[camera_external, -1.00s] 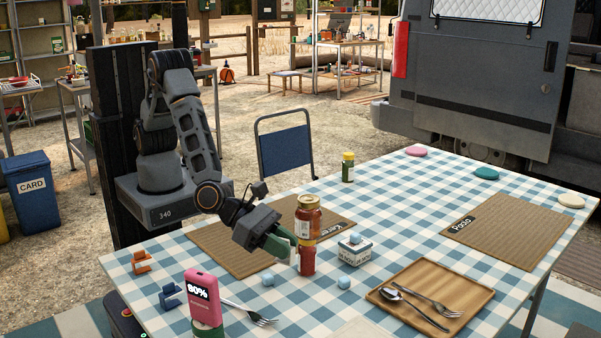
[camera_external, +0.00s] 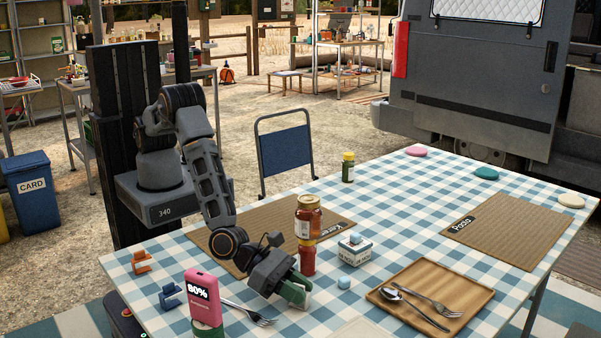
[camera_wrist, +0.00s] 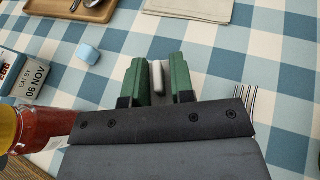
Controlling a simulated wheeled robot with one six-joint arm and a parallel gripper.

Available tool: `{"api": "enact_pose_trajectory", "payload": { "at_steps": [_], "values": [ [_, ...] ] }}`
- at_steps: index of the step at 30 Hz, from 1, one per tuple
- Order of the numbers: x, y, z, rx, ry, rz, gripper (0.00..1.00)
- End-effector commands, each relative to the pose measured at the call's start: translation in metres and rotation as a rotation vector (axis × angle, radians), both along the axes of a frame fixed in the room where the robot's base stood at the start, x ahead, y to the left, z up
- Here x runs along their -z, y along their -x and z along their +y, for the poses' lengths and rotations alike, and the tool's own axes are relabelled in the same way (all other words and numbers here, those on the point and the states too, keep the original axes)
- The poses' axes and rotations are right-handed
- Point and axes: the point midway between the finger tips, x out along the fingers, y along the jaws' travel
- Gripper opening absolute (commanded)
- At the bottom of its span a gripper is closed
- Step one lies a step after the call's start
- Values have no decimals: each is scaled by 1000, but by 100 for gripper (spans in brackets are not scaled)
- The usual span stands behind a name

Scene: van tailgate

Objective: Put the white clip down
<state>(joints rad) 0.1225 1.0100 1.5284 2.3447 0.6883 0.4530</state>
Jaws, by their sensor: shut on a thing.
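My gripper (camera_external: 297,294) is low over the near part of the checked table (camera_external: 415,185), fingers pointing down. Its two green fingers (camera_wrist: 160,82) are shut on the white clip (camera_wrist: 157,76), which shows as a narrow pale bar between them in the wrist view. In the external view the clip is mostly hidden by the fingers. I cannot tell whether it touches the cloth. An orange clip (camera_external: 141,262) and a blue clip (camera_external: 172,296) stand apart at the table's left edge.
Stacked jars (camera_external: 308,218) stand close beside my gripper; they also show at the left of the wrist view (camera_wrist: 44,127).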

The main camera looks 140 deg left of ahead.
Motion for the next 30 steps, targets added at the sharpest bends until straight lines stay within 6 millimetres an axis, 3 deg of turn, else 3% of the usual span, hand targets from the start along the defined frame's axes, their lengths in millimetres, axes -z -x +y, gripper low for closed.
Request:
{"api": "enact_pose_trajectory", "payload": {
  "at_steps": [9, 10, 17, 27, 30],
  "values": [
    [4, 0, 0, 0, 0, 0, 1],
    [2, 0, 0, 0, 0, 0, 26],
    [2, 0, 0, 0, 0, 0, 48],
    [-3, 0, 0, 0, 0, 0, 48],
    [-6, 10, -5, 1, -1, -1, 48]
  ]
}}
